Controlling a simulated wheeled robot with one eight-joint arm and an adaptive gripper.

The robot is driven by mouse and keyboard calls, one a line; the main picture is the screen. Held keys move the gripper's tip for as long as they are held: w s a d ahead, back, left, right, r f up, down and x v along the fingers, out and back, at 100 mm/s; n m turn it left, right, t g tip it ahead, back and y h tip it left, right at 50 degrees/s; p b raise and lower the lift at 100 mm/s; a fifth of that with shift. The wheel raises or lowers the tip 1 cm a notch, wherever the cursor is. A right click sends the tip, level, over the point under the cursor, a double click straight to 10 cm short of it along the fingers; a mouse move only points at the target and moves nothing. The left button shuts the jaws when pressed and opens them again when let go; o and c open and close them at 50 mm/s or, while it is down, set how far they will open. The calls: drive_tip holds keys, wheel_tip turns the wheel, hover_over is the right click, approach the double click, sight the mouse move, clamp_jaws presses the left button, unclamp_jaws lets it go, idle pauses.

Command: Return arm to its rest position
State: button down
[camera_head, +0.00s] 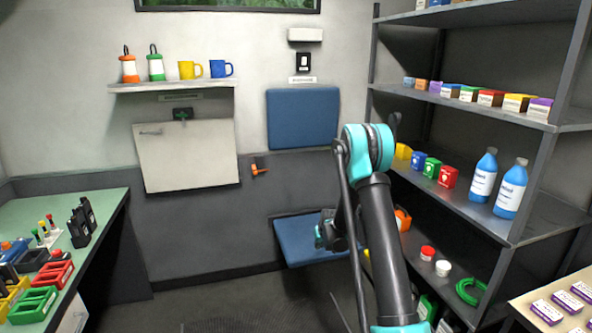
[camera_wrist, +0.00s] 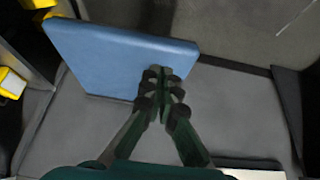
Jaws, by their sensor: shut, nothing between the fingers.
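My gripper (camera_wrist: 160,74) is shut and empty in the wrist view, its fingertips together in front of the blue seat (camera_wrist: 100,52) and the grey floor. In the head view my gripper (camera_head: 325,235) is small and partly hidden by my arm, in front of the blue fold-down seat (camera_head: 295,243). My arm rises from the bottom right, bends at a teal joint and hangs down on the left side of that bend. Whether the gripper touches the seat cannot be told.
A shelf rack (camera_head: 540,225) with bottles, boxes and jars stands close on the right of my arm. A green-topped bench (camera_head: 105,205) with radios and coloured trays is at left. A table with small boxes (camera_head: 548,312) is at bottom right. The floor (camera_head: 215,310) between is clear.

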drive_tip(key=s+d+r+m, duration=0.1)
drive_tip(key=s+d+r, duration=0.1)
drive_tip(key=s+r, duration=0.7)
drive_tip(key=s+d+r, duration=0.3)
drive_tip(key=s+r, duration=0.4)
drive_tip(key=s, duration=0.3)
drive_tip(key=s+d+m+g+h, duration=0.1)
drive_tip(key=s+d, duration=0.2)
drive_tip(key=s, duration=2.1)
drive_tip(key=shift+s+r+m+g, duration=0.3)
drive_tip(key=shift+r+m, duration=0.1)
drive_tip(key=shift+a, duration=0.1)
